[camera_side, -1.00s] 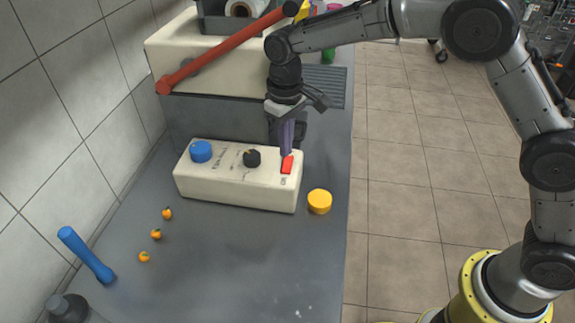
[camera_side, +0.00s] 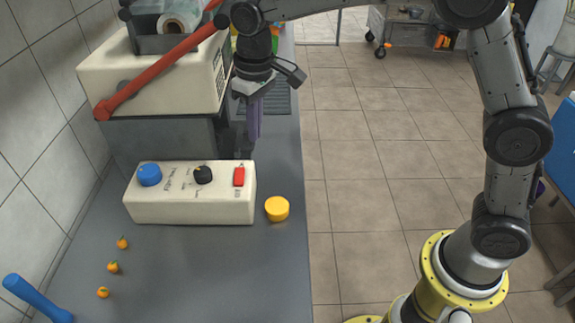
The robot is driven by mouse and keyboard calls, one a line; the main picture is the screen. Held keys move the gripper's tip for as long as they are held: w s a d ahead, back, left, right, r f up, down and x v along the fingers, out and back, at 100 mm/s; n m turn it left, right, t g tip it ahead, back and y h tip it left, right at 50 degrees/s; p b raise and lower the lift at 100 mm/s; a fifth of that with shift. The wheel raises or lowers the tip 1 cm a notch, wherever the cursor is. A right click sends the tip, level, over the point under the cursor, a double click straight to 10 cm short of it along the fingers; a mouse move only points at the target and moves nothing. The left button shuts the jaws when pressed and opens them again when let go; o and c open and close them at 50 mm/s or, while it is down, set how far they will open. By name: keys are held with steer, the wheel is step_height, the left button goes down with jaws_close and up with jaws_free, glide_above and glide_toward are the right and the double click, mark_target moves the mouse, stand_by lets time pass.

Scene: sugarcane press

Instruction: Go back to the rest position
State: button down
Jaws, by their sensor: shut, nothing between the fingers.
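My gripper (camera_side: 254,138) hangs pointing down, its purple fingers shut with nothing between them. It is above and behind the right end of the cream control box (camera_side: 190,207), apart from the red switch (camera_side: 239,176). The box also carries a blue knob (camera_side: 149,174) and a black knob (camera_side: 202,174). Behind the box stands the cream press (camera_side: 150,82) with a long red lever (camera_side: 155,72) slanting up to the right. My wrist covers part of the press's right side.
A yellow round cap (camera_side: 277,208) lies right of the box. Several small orange fruits (camera_side: 113,267) and a blue handle (camera_side: 36,298) lie at the front left of the grey counter (camera_side: 200,280). The tiled wall is on the left. The counter's right edge drops to the floor.

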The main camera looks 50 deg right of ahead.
steer(key=s+d+r+m+t, duration=0.1)
steer(key=s+d+r+t, duration=0.1)
steer(key=s+d+r, duration=0.6)
steer(key=s+d+f+t, duration=0.1)
steer(key=s+d+f, duration=0.1)
steer(key=s, duration=0.8)
steer(key=s+d+f+m+t, duration=0.1)
steer(key=s+d+f, duration=0.1)
steer(key=s, duration=0.8)
steer(key=shift+d+m+t, duration=0.3)
steer(key=shift+d+t, duration=0.1)
steer(key=shift+d, duration=0.5)
steer(key=shift+s, duration=0.1)
